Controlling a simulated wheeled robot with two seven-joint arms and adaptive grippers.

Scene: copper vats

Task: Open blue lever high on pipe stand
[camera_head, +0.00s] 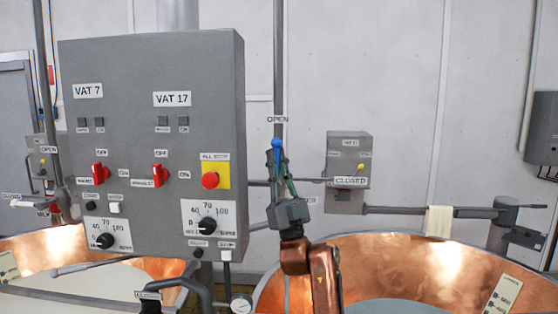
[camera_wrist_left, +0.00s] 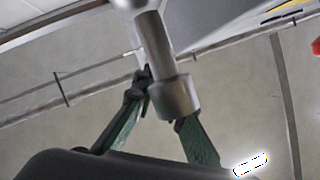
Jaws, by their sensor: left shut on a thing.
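The blue lever (camera_head: 277,144) stands upright high on the pipe stand (camera_head: 279,60), just below an OPEN label (camera_head: 277,119). A CLOSED label (camera_head: 350,181) is lower and to its right. My left gripper (camera_head: 279,162) reaches up from below and is shut on the lever, with only the blue tip showing above the fingers. In the left wrist view, my green-padded fingers (camera_wrist_left: 165,100) are on either side of a grey metal shaft with a collar (camera_wrist_left: 175,97). The blue part cannot be made out there. My right gripper is not in view.
A large grey control box (camera_head: 150,130) with red switches stands left of the lever. A smaller grey box (camera_head: 348,150) is on the right. Copper vats (camera_head: 400,258) fill the lower right and lower left (camera_head: 45,245). A cloth (camera_head: 439,222) hangs on a pipe.

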